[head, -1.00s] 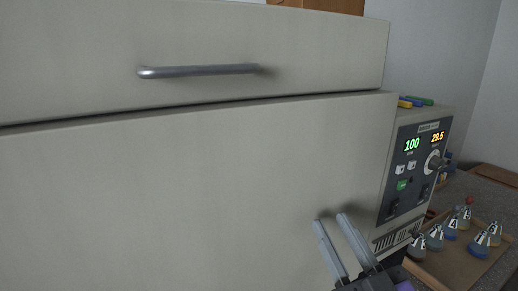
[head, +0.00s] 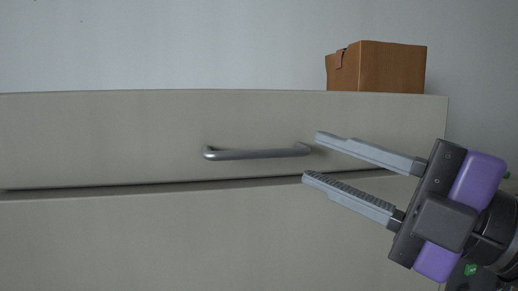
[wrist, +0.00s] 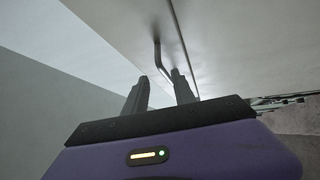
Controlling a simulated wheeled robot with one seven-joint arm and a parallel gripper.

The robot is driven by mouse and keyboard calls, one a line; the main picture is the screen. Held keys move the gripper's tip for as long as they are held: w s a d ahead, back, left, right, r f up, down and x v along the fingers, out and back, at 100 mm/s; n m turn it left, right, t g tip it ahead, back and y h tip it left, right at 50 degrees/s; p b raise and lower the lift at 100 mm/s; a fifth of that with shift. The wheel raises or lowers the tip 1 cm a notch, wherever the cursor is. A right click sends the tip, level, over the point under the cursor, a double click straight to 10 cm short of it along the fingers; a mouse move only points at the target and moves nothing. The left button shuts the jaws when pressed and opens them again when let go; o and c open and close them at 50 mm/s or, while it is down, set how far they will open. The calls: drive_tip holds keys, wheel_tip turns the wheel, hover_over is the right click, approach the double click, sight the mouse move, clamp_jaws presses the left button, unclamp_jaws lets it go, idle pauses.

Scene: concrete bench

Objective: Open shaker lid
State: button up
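The shaker lid (head: 110,135) is the upper pale beige panel, resting on the body (head: 150,240) with a thin dark seam between them. Its grey bar handle (head: 257,153) runs across the lid's front. My gripper (head: 312,157) is open and empty at the right end of the handle, with its fingers pointing left, one higher and one lower. In the wrist view the handle (wrist: 159,60) shows ahead of the fingertips, near the gap between them. I cannot tell whether a finger touches it. The lid looks shut.
A brown cardboard box (head: 378,68) stands behind the lid's top edge, at the right. A pale wall (head: 150,45) is behind. A small green item (head: 470,270) shows under my arm at lower right. The space in front of the lid's left side is clear.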

sight(263, 157)
drive_tip(key=a+n+p, duration=0.1)
drive_tip(key=a, duration=0.1)
drive_tip(key=w+a+n+g, duration=0.1)
drive_tip(key=a, duration=0.2)
drive_tip(key=w+a+n+p, duration=0.1)
drive_tip(key=a, duration=0.2)
drive_tip(key=shift+a+r+g+p, duration=0.1)
drive_tip(key=shift+r+g+p, duration=0.2)
drive_tip(key=shift+g, duration=0.1)
drive_tip(key=shift+c, duration=0.2)
clamp_jaws()
idle(1.0)
